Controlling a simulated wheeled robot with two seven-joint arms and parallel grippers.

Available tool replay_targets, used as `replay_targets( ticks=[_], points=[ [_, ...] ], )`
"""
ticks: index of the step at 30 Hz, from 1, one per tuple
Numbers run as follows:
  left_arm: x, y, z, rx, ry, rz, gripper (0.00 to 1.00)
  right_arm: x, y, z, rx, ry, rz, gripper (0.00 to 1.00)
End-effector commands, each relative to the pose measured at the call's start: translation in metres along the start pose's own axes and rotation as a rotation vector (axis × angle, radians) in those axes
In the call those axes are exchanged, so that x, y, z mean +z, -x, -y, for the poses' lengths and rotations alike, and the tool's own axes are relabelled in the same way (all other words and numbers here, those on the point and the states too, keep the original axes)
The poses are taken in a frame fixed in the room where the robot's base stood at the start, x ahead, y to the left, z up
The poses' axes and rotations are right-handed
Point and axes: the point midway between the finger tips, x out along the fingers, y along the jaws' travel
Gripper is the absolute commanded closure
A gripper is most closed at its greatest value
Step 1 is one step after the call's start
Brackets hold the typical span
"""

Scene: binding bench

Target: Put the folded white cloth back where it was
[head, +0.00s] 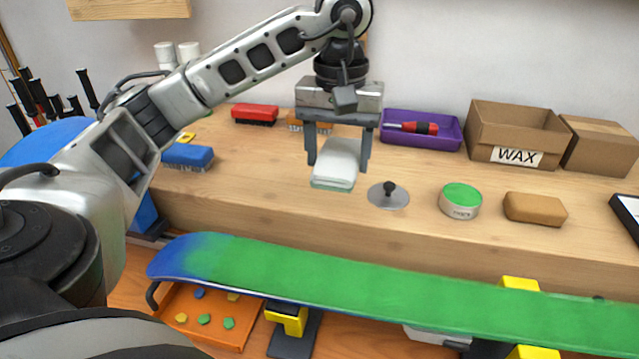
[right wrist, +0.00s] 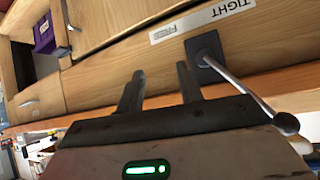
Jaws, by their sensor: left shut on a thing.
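The folded white cloth (head: 337,163) is at the middle of the wooden bench, between the fingers of my left gripper (head: 338,160). The left gripper points down and is shut on it. A pale green edge shows under the front of the cloth; I cannot tell whether it is part of it or a thing below. I cannot tell whether the cloth touches the bench. My right gripper (right wrist: 158,88) shows only in the right wrist view, its fingers apart with nothing between them, in front of wooden drawer fronts.
A lidlike metal disc with a black knob (head: 389,195) lies right of the cloth. A green-topped tin (head: 461,201), tan block (head: 535,208), purple tray (head: 450,128) and WAX box (head: 510,135) stand further right. A blue brush (head: 188,156) lies left. The green snowboard (head: 380,288) spans the front.

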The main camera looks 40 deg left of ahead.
Motion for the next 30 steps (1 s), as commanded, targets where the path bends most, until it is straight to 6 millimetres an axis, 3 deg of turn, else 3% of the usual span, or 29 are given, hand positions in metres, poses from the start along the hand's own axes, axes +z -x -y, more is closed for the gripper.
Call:
replay_targets(
  ticks=[6, 12, 22, 30],
  points=[
    [-0.048, -0.027, 0.026, 0.001, 0.003, 0.006, 0.57, 0.001, -0.003, -0.002, 0.0, 0.009, -0.007, 0.64],
    [-0.076, -0.06, 0.043, -0.002, 0.0, 0.005, 0.57, -0.01, 0.0, -0.004, 0.003, 0.013, -0.023, 0.64],
    [-0.096, -0.087, 0.053, -0.001, -0.002, 0.002, 0.57, -0.011, -0.002, -0.005, 0.008, 0.012, -0.024, 0.64],
    [-0.096, -0.117, 0.053, -0.001, -0.005, 0.0, 0.57, -0.014, 0.001, -0.004, 0.011, 0.002, -0.024, 0.64]
  ],
)
